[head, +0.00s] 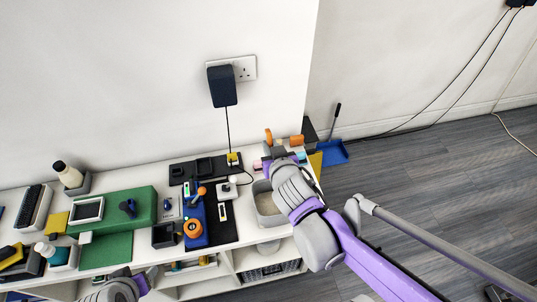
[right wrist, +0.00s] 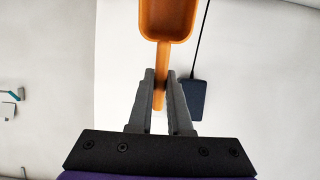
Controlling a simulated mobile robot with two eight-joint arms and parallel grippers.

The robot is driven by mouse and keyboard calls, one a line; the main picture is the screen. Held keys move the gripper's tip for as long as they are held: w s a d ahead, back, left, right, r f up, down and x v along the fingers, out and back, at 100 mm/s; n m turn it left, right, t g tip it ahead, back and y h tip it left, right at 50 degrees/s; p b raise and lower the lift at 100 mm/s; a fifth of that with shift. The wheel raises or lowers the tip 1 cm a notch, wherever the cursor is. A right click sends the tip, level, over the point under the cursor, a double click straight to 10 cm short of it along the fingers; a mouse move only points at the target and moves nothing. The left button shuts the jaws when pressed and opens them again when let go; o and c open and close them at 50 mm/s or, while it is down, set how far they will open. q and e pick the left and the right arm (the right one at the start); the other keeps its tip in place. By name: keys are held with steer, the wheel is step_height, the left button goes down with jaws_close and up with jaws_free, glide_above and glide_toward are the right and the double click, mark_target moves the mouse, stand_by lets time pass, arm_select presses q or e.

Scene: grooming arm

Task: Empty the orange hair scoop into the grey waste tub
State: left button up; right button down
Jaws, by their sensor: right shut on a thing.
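The orange hair scoop (right wrist: 168,18) is in the right wrist view, its bowl cut off by the top edge. No hair shows in the visible part of the bowl. My right gripper (right wrist: 160,88) is shut on the scoop's handle. In the head view my right gripper (head: 275,152) is above the back right of the bench, with orange parts by its fingertips. The grey waste tub (head: 268,221) stands on the bench just below and left of my right wrist, partly hidden by it. My left gripper (head: 137,284) is low at the bottom edge; its fingers are unclear.
A black charger (head: 222,86) hangs at the wall socket, its cable running down to the bench. A green block (head: 130,204), a blue stand (head: 195,238) and a black mat (head: 226,233) crowd the bench left of the tub. A blue dustpan (head: 332,153) is on the floor at right.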

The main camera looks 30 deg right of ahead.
arm_select(q)
steer(key=shift+s, duration=0.1)
arm_select(e)
steer(key=shift+s, duration=0.1)
stand_by(0.5)
steer(key=shift+s+a+r+t+p, duration=0.15)
steer(key=shift+s+r+t+p, duration=0.1)
steer(key=shift+s+t+p, duration=0.4)
steer(key=shift+t+p, duration=0.2)
steer(key=shift+t, duration=0.05)
arm_select(q)
steer(key=shift+w+r, duration=0.4)
steer(key=shift+r, duration=0.25)
steer(key=shift+w+r, duration=0.35)
steer(key=shift+r, duration=0.25)
arm_select(e)
steer(key=shift+f, duration=0.1)
arm_select(q)
steer(key=shift+s, duration=0.2)
arm_select(e)
steer(key=shift+s+h, duration=0.2)
steer(key=shift+h, duration=0.1)
arm_select(q)
steer(key=shift+w, duration=0.1)
steer(key=shift+f, duration=0.1)
stand_by(1.3)
